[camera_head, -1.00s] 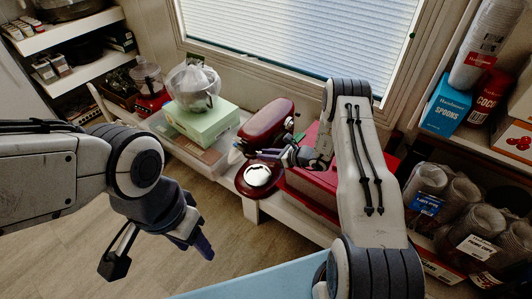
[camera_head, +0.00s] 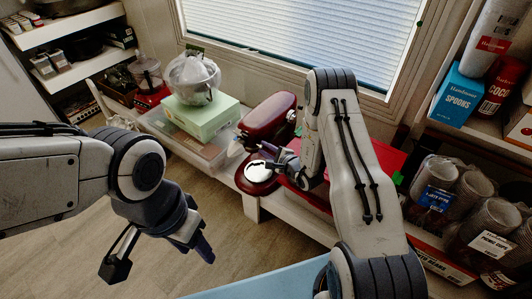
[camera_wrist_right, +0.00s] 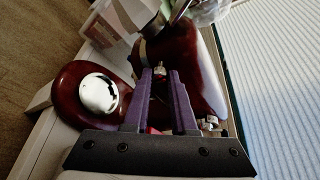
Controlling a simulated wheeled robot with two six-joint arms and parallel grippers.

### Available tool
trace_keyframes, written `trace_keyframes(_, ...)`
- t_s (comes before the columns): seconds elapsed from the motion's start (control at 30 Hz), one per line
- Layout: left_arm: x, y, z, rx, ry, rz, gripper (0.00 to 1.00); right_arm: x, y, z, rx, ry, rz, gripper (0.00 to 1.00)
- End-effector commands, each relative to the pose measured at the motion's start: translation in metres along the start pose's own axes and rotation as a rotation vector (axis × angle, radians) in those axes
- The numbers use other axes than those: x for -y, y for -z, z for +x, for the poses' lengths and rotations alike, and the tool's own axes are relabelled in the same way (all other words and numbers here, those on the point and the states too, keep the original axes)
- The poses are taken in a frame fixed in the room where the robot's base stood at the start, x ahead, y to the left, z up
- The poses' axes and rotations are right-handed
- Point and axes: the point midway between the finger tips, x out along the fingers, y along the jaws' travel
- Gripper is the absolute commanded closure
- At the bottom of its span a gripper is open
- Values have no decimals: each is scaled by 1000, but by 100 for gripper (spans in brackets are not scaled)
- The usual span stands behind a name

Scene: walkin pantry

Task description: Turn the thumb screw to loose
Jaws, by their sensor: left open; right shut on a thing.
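A dark red stand mixer (camera_head: 268,118) stands on the low white bench below the window. Its red base carries a shiny silver disc (camera_head: 258,171), which also shows in the right wrist view (camera_wrist_right: 99,93). In the right wrist view, the small metal thumb screw (camera_wrist_right: 160,71) sits on the mixer's side, between the purple fingertips of my right gripper (camera_wrist_right: 159,76). The fingers are shut on it. In the head view my right gripper (camera_head: 266,156) is beside the mixer, and its fingers hide the screw. My left gripper (camera_head: 160,258) is open and empty above the floor, away from the mixer.
A green box (camera_head: 202,118) with a bagged bowl (camera_head: 193,80) on it stands left of the mixer. A red box (camera_head: 388,160) is behind my right arm. Shelves with cups (camera_head: 470,190) and a blue spoons box (camera_head: 457,96) are at right. Floor at left is clear.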

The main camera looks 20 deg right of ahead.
Motion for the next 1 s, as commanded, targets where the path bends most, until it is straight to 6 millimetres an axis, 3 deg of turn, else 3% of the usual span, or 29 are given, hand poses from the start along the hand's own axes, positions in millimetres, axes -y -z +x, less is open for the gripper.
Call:
trace_keyframes(0.03,1,0,10,0,0,0,50,-5,3,1,-5,19,-39,100)
trace_keyframes(1.0,8,-6,105,0,0,0,50,-14,7,3,-49,408,-873,100)
